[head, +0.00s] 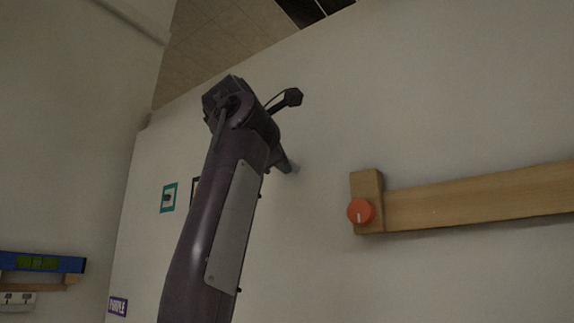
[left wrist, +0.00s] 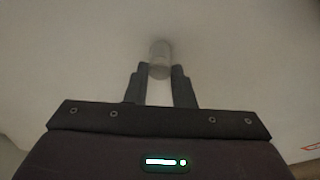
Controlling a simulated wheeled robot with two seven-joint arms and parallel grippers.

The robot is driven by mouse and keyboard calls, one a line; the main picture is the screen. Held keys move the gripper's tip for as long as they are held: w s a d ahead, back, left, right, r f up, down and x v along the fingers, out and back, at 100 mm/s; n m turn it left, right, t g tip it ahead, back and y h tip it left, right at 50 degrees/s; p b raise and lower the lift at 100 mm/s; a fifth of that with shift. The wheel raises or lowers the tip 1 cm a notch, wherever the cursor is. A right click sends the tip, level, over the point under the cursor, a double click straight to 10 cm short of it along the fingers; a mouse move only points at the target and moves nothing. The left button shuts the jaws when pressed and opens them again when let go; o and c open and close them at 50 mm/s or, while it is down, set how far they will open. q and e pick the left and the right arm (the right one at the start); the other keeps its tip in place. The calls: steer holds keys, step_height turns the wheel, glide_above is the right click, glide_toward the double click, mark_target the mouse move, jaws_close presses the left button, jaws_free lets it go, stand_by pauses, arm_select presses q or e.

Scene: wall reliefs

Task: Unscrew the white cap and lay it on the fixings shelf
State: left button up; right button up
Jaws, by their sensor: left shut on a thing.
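My left gripper (head: 286,163) reaches to the pale wall in the head view, its arm rising from the bottom. In the left wrist view its two dark fingers (left wrist: 160,76) are shut on the white cap (left wrist: 160,52), a short pale cylinder standing out from the wall. The cap's lower part is between the fingertips. In the head view the cap is too faint to make out well. I cannot tell whether it is still threaded on. No shelf is clearly marked as the fixings shelf. My right gripper is not in view.
A wooden rail (head: 470,201) with an orange knob (head: 360,211) at its left end is fixed to the wall on the right. A teal-framed picture (head: 168,198) and a "PURPLE" sign (head: 118,306) are left of my arm. A blue-fronted ledge (head: 70,265) is at far left.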

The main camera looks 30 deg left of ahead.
arm_select(q)
steer(key=shift+n, duration=0.3)
steer(key=n, duration=0.2)
steer(key=n+g+h, duration=0.1)
steer(key=n, duration=0.1)
steer(key=shift+h, duration=0.3)
steer(key=o, duration=0.6)
steer(key=shift+c, duration=0.2)
steer(key=shift+a, duration=0.1)
